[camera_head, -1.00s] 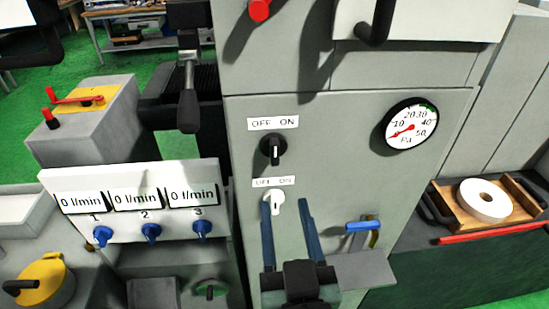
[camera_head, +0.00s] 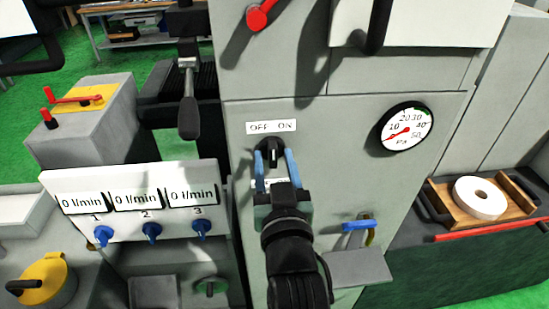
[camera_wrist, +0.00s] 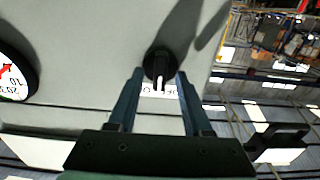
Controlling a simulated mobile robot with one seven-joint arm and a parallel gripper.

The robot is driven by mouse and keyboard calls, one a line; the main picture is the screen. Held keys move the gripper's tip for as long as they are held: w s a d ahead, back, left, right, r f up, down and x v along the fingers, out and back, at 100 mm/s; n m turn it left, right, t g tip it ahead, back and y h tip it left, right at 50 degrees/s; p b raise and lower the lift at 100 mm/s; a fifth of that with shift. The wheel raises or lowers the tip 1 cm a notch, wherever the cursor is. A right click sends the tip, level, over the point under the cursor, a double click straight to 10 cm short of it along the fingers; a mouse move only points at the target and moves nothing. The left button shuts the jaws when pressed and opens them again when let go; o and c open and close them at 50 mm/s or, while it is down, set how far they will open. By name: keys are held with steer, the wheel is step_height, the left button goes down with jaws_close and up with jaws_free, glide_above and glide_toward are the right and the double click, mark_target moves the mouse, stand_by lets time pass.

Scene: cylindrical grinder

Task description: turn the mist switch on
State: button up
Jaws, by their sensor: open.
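Two rotary switches with OFF ON labels sit one above the other on the grey panel; no mist label is readable. The upper switch is a black knob (camera_head: 272,146) under its label (camera_head: 271,128), its handle roughly upright. My gripper (camera_head: 274,157) is open, with its blue fingers on either side of the black knob. In the wrist view the knob (camera_wrist: 158,64) lies between and just beyond the fingertips (camera_wrist: 158,73); contact cannot be told.
A pressure gauge (camera_head: 405,129) is on the panel to the right. A blue-handled lever (camera_head: 358,225) is at lower right. A flow panel with several blue knobs (camera_head: 151,231) is at left.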

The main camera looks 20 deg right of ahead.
jaws_close()
steer(key=shift+m, duration=0.3)
stand_by(0.3)
steer(key=m, duration=0.5)
steer(key=shift+d+p, duration=0.1)
steer(key=shift+p, duration=0.25)
steer(key=m+p, duration=0.1)
steer(key=m, duration=0.5)
steer(key=shift+d+f, duration=0.1)
steer(key=shift+f, duration=0.05)
steer(key=shift+m, duration=0.3)
jaws_free()
